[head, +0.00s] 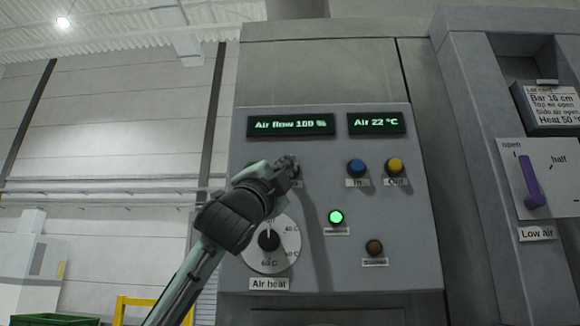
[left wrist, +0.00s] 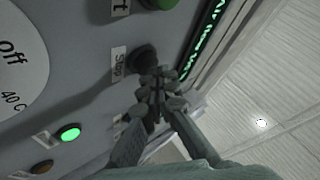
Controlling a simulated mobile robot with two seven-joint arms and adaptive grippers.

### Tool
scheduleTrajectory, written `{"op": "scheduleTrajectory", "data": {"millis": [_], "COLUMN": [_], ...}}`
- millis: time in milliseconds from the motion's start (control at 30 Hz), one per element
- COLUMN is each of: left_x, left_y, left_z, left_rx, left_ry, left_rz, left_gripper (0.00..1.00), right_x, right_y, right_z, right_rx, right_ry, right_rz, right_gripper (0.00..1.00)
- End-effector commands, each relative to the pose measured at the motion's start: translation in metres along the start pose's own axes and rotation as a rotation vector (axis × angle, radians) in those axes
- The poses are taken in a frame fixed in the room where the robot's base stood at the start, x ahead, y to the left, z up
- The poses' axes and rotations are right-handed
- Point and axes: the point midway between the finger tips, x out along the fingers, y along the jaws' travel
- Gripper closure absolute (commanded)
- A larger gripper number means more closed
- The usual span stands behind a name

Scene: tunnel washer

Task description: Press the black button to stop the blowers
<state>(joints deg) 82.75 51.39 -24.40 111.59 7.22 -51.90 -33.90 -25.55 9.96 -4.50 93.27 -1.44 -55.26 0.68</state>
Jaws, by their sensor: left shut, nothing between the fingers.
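The black button (left wrist: 143,59) with a "Stop" label shows in the left wrist view on the grey control panel (head: 398,240). In the head view it is mostly hidden behind my left gripper (head: 286,166). My left gripper is shut and empty, with its tips at the black button. In the left wrist view the fingertips (left wrist: 158,88) overlap the button's edge; I cannot tell whether they touch it. The display (head: 291,124) reads "Air flow 100 %". My right gripper is not in view.
A green button (left wrist: 158,4) lies beside the black one. Blue (head: 357,168) and yellow (head: 395,167) buttons are to the right. A purple lever (head: 530,184) is at far right.

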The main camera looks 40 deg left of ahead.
Motion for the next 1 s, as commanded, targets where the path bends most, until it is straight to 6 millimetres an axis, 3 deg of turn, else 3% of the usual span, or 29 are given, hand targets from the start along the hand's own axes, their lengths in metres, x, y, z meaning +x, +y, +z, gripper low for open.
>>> {"op": "scheduleTrajectory", "data": {"millis": [667, 1000], "left_x": [0.003, -0.008], "left_y": [0.002, -0.006], "left_z": [0.003, -0.005], "left_rx": [0.000, 0.000], "left_ry": [-0.002, -0.001], "left_rz": [0.001, 0.000], "left_gripper": [1.00, 1.00], "right_x": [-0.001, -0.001], "right_y": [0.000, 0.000], "right_z": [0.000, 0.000], "right_rx": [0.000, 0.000], "right_ry": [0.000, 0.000], "right_rz": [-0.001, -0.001], "right_gripper": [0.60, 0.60]}}
